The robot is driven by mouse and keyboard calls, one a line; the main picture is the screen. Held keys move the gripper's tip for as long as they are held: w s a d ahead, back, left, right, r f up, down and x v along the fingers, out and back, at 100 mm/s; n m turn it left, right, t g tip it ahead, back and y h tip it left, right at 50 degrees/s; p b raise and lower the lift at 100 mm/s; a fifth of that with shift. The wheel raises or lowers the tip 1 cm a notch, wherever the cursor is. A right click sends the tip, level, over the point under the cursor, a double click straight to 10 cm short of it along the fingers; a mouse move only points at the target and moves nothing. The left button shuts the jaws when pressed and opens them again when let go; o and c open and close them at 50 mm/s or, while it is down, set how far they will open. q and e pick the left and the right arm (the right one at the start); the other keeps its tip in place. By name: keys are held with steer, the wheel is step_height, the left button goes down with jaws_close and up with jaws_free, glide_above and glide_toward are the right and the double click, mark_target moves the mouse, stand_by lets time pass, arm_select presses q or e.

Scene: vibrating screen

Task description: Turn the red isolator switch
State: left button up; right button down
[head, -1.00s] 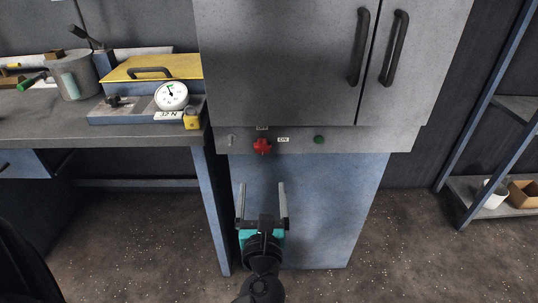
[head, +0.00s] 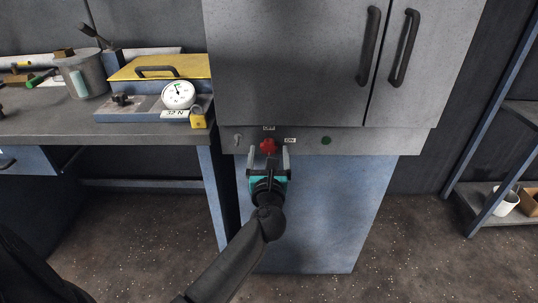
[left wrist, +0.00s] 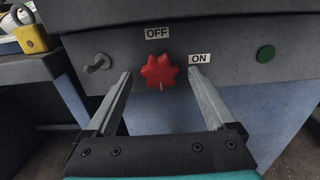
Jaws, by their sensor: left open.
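The red isolator switch (head: 269,146) is a lobed red knob on the grey panel strip below the cabinet doors. In the left wrist view the knob (left wrist: 160,72) shows a white mark at its lower edge. The OFF label (left wrist: 157,33) is above it and the ON label (left wrist: 200,58) is to its right. My left gripper (head: 268,154) is open, its fingers pointing at the panel on either side of the knob. In the left wrist view the knob appears between and beyond the fingertips (left wrist: 160,75), with gaps on both sides. My right gripper is not in view.
A green button (left wrist: 265,53) is right of the switch, and a small grey toggle (left wrist: 97,62) is left of it. A workbench (head: 60,130) stands at the left with a dial gauge (head: 178,94) and yellow padlock (head: 198,119). Cabinet handles (head: 369,46) project above.

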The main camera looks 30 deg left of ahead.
arm_select(q)
steer(key=c, duration=1.4)
steer(key=shift+o, duration=0.2)
